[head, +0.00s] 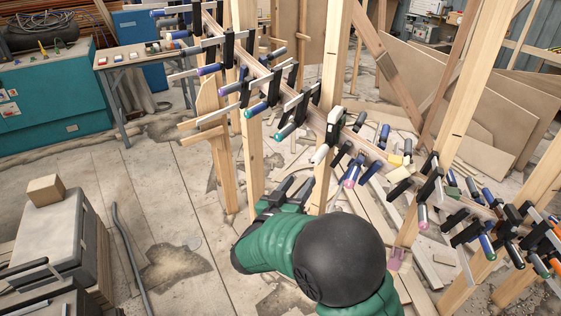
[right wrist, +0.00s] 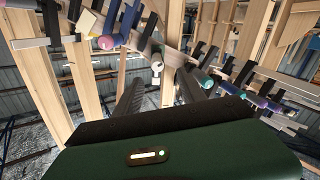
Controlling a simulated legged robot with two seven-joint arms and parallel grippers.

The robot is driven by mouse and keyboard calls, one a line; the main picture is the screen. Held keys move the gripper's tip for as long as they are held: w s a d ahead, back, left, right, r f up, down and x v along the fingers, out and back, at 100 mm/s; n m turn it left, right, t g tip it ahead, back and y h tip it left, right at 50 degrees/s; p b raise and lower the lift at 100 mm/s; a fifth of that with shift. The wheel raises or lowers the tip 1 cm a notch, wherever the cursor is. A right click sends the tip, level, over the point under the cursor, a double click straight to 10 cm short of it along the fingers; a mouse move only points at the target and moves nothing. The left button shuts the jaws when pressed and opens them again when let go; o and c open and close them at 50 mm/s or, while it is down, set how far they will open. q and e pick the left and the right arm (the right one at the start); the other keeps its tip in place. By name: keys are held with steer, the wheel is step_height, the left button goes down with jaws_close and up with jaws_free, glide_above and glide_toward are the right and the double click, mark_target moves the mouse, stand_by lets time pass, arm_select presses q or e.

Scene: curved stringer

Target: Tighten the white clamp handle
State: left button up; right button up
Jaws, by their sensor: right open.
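The white clamp handle (head: 320,126) sits on a black clamp at the middle of the curved wooden stringer (head: 310,112). In the right wrist view, the white handle (right wrist: 157,68) appears between and beyond my two fingers, end-on to the camera. My right gripper (head: 297,186) is open and empty, below and a little left of the white handle, apart from it. Its two black fingers also show in the right wrist view (right wrist: 160,84), spread wide. My left gripper is not in view.
Several clamps with blue, teal, purple and orange handles line the stringer (head: 215,28) on both sides of the white one. Upright wooden posts (head: 333,70) stand close by. A grey toolbox (head: 55,230) stands at left; a teal cabinet (head: 50,90) stands behind.

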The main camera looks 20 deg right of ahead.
mark_target(323, 152)
steer(key=shift+h, duration=0.3)
steer(key=p+x, duration=0.2)
steer(key=x, duration=1.4)
steer(key=shift+d+f, duration=0.1)
steer(key=shift+d, duration=0.05)
steer(key=shift+w+d, duration=0.25)
steer(key=shift+s+d, duration=0.1)
steer(key=shift+c, duration=1)
jaws_close()
